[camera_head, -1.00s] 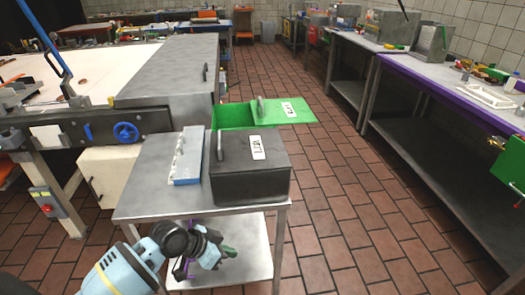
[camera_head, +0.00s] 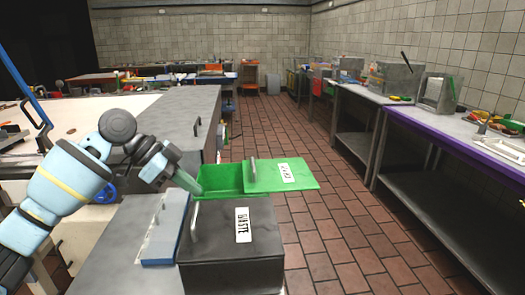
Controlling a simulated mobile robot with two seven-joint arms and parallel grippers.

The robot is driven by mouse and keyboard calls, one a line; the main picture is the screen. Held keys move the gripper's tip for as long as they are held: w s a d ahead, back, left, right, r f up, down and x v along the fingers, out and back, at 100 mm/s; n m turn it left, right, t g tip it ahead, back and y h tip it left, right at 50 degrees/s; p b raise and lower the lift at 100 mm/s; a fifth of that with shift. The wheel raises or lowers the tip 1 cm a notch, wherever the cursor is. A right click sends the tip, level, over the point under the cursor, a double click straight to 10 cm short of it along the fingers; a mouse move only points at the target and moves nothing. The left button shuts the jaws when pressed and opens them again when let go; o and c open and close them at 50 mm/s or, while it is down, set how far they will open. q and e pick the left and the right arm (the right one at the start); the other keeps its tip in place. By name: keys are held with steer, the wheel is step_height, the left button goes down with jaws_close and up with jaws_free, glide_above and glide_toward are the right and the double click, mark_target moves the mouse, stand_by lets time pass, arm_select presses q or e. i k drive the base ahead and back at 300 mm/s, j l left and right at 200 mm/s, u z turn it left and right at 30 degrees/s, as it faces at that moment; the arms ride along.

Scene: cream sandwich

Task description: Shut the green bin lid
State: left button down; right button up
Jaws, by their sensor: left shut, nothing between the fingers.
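The green bin (camera_head: 220,183) stands behind a dark bin on the grey table. Its green lid (camera_head: 300,184) hangs out to the right, off the opening, with a grey handle and a white label on it. The opening shows on the left side. My left gripper (camera_head: 188,184) is shut and empty, with its fingertips just at the left edge of the green bin; I cannot tell if they touch it. My right gripper is not in view.
The dark bin (camera_head: 232,262) labelled WASTE, with a shut lid and handle, stands in front. A blue-edged box (camera_head: 165,232) lies to its left. A grey cabinet (camera_head: 175,115) is behind on the left. The tiled floor on the right is clear, up to a workbench (camera_head: 470,145).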

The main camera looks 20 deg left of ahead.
mark_target(273, 176)
steer(key=i, duration=1.05)
